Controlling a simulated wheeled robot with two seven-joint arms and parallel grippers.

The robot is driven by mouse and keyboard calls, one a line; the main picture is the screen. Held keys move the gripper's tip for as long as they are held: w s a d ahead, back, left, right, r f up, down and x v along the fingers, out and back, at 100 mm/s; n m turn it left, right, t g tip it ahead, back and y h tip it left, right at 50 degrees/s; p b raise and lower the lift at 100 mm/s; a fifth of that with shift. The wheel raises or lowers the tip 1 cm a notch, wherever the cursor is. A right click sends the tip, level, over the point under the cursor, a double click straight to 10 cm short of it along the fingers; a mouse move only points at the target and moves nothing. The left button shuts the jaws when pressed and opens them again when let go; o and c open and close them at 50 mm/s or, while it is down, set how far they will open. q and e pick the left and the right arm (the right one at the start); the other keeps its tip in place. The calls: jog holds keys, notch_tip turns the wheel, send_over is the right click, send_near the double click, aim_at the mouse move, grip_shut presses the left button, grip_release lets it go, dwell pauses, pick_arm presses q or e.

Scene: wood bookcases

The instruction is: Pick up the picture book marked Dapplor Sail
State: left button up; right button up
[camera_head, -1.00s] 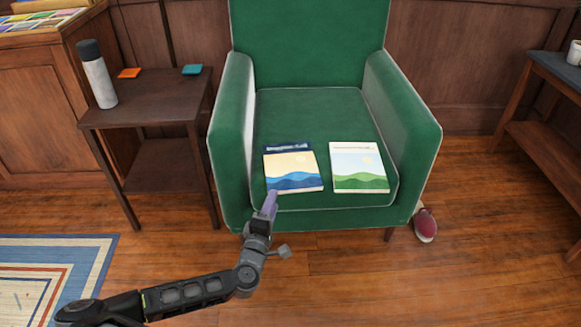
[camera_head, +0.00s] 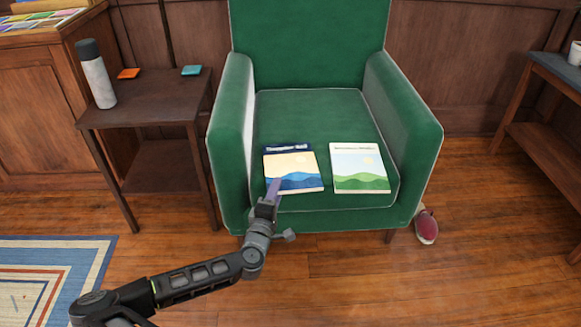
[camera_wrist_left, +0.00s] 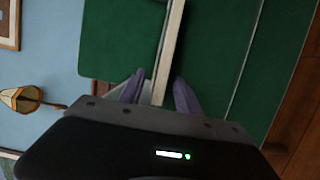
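The left book (camera_head: 293,163) lies on the green armchair's seat. It has a dark blue title band, a cream sky and blue waves; its blurred title seems to end in "Sail". The right book (camera_head: 359,165), with green hills and a pale sun, lies beside it with a gap between. My left gripper (camera_head: 273,188) is at the near left corner of the left book and covers a little of it. In the left wrist view, its purple fingers (camera_wrist_left: 158,90) are apart, on either side of a book's pale edge (camera_wrist_left: 170,42). My right gripper is not in view.
The green armchair (camera_head: 308,115) has raised arms on both sides of the seat. A dark side table (camera_head: 150,105) at left holds a bottle (camera_head: 97,78) and two small coloured pieces. A dark red object (camera_head: 426,226) lies on the floor at right.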

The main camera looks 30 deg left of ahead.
pick_arm(q)
jog(key=shift+c, duration=0.4)
grip_shut()
dwell(1.1)
